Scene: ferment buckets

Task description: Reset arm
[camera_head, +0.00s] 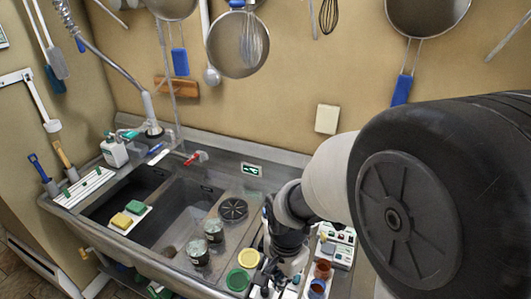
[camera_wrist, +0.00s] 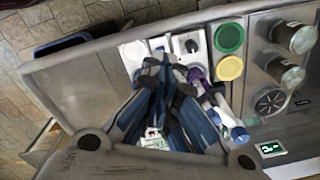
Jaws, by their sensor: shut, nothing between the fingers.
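My gripper (camera_head: 268,276) is low in the head view, over the right end of the sink counter and in front of my dark arm links. In the wrist view my gripper (camera_wrist: 166,72) points down at the counter, its blue-grey fingers close together at the tips. It is shut and holds nothing. White boxes (camera_wrist: 188,46) with dark tops lie beyond the fingertips. I cannot tell how high the tips are above them. My arm hides much of the counter at the right of the head view.
Near the gripper are a green lid (camera_head: 238,279), a yellow lid (camera_head: 248,257) and two jars (camera_head: 214,231) (camera_head: 198,252). Reddish-brown cups (camera_head: 322,269) stand right of it. The sink basin (camera_head: 178,205) is at left. Pans and utensils hang on the wall. A blue-and-white bottle (camera_wrist: 238,132) is beside the fingers.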

